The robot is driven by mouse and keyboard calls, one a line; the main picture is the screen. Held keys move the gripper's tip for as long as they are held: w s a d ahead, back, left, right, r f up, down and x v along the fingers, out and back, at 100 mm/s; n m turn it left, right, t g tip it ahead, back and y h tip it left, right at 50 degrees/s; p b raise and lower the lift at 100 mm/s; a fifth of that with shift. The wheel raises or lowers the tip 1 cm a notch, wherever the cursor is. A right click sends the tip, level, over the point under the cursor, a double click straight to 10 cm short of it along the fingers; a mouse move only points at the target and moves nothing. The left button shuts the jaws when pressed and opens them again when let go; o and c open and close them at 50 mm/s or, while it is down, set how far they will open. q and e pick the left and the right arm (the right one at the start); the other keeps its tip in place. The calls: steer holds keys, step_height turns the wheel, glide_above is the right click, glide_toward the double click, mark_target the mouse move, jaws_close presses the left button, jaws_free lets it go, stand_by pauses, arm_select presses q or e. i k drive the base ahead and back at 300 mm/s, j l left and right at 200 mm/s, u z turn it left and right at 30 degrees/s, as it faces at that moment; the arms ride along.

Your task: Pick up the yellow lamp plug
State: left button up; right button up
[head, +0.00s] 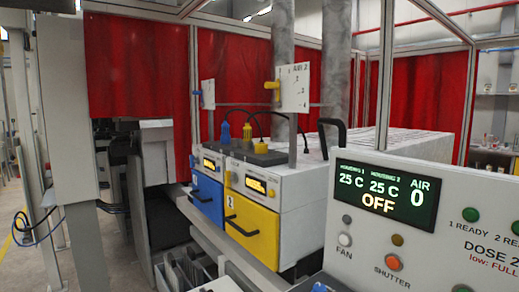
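A yellow plug (247,136) stands upright in a dark grey block (262,153) on top of a white housing. A black cable arcs from its top to the right. A blue plug (225,132) stands beside it on the left in the same block. A second yellow part (271,85) sticks out sideways at a white sign plate on a post. I cannot tell from this view which yellow piece is the lamp plug; the upright one with the cable looks most like a plug. Neither of my grippers is in view.
Below the block are a blue drawer (207,198) and a yellow drawer (251,226) with black handles. A white control panel (410,235) with a display reading OFF fills the right foreground. Red curtains (137,65) hang behind. A grey post (62,140) stands at left.

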mark_target(248, 131)
steer(key=j+z, duration=0.1)
steer(key=z, duration=0.95)
steer(key=j+z, duration=0.8)
steer(key=j, duration=0.25)
steer(key=j+z, duration=0.4)
steer(key=j, duration=0.1)
